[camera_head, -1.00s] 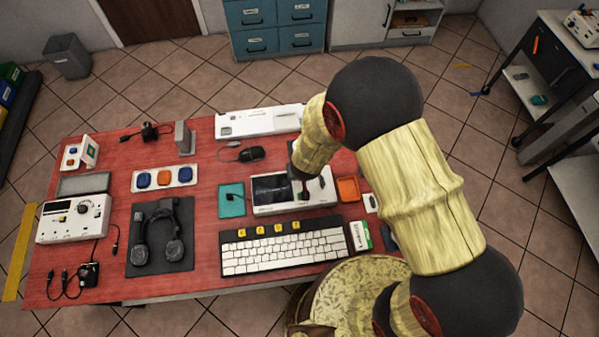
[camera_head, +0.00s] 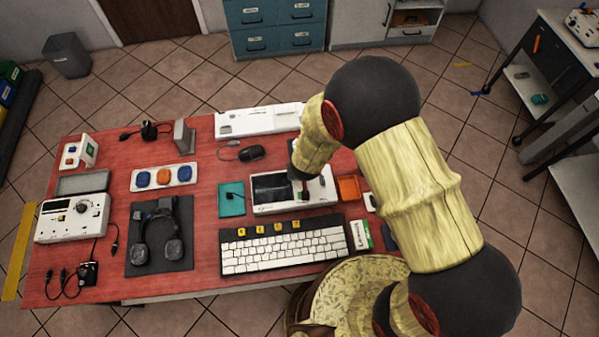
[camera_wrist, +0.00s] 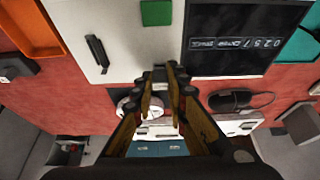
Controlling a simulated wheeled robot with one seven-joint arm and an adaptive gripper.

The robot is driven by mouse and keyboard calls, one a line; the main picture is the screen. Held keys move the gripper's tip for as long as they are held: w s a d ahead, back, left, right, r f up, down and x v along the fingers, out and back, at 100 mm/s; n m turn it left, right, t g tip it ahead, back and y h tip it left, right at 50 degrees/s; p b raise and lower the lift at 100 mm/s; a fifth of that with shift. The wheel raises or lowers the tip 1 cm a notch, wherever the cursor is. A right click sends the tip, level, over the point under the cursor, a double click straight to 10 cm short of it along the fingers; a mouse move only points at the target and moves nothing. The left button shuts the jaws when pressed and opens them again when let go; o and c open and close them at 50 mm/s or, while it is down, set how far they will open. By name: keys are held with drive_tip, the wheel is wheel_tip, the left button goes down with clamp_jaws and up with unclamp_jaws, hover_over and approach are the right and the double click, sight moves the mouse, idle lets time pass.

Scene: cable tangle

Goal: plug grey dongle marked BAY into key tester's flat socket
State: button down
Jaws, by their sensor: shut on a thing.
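The key tester (camera_head: 262,208) is a white box with a dark screen on the red table. It also shows in the wrist view (camera_wrist: 120,30), with a lit readout on its screen (camera_wrist: 245,40), a green square (camera_wrist: 157,12) and a black bar-shaped feature (camera_wrist: 97,53). My gripper (camera_head: 301,178) points down over the tester's right part. In the wrist view my gripper's fingertips (camera_wrist: 165,76) are close together at the tester's edge, shut on a small greyish piece, likely the dongle. The fingers mostly hide it; no BAY mark is readable. I cannot tell which opening is the flat socket.
An orange tray (camera_head: 348,188) stands right of the tester, a teal mat (camera_head: 231,205) left. A white keyboard (camera_head: 285,250) lies in front. A black mouse (camera_head: 251,153) and a long white unit (camera_head: 258,120) lie behind. Headphones (camera_head: 157,235) lie further left.

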drive_tip(key=shift+f+b, duration=0.45)
drive_tip(key=shift+f, duration=0.2)
drive_tip(key=c, duration=1.7)
unclamp_jaws()
drive_tip(key=shift+r, duration=0.2)
drive_tip(key=v, duration=1.1)
drive_tip(key=shift+s+d+r, duration=0.1)
drive_tip(key=shift+s+r, duration=0.1)
drive_tip(key=shift+r, duration=0.1)
